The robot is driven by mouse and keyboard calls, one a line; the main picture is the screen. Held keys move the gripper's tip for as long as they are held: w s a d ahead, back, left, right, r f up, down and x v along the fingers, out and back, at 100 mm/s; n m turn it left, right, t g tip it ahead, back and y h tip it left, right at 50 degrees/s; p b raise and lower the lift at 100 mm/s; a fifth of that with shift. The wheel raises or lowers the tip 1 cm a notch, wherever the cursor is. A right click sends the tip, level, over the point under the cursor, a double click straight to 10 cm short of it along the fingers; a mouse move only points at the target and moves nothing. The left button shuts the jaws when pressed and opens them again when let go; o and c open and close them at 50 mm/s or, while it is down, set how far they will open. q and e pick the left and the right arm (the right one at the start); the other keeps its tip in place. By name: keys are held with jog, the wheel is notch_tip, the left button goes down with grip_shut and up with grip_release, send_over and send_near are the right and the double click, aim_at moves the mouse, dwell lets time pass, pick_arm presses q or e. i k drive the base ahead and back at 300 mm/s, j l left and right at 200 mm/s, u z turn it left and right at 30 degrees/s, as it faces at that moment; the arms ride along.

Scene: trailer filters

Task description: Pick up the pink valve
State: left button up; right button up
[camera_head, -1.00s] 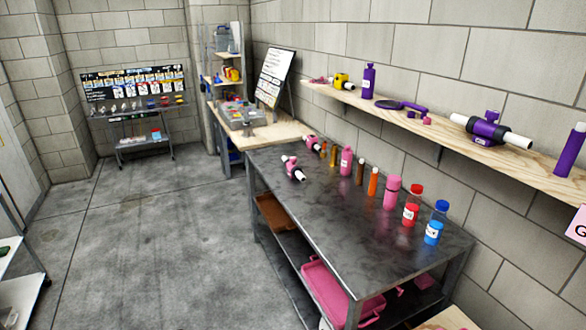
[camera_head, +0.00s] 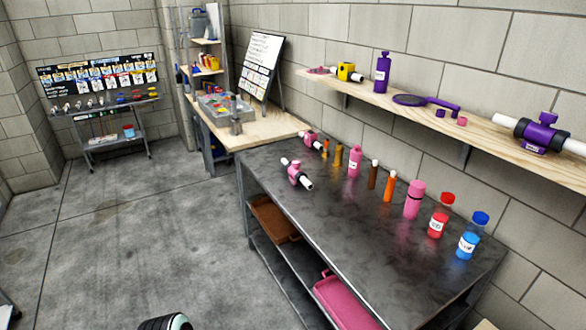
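A pink valve (camera_head: 297,174) with white pipe ends and black bands lies on the dark metal table, near its left edge. A second pink valve-like piece (camera_head: 311,140) lies farther back on the same table (camera_head: 330,225), close to the wall. Neither of my grippers shows in the head view. A dark rounded part with a pale rim, likely mine, shows at the bottom edge.
Pink, orange, brown, red and blue bottles stand along the table's wall side. A wooden shelf (camera_head: 480,128) above holds a purple valve (camera_head: 537,132) and a purple bottle (camera_head: 382,73). A wooden bench (camera_head: 255,130) adjoins the far end. The floor at left is clear.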

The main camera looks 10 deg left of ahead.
aim_at(298, 176)
jog(key=i+j, duration=0.2)
jog(key=j, duration=0.15)
jog(key=i+j+z, duration=0.1)
jog(key=j, duration=0.2)
jog(key=i+j, duration=0.25)
jog(key=i+j+z, duration=0.1)
jog(key=j, duration=0.35)
jog(key=i+j, duration=0.25)
jog(key=i+j+z, duration=0.1)
jog(key=j, duration=0.35)
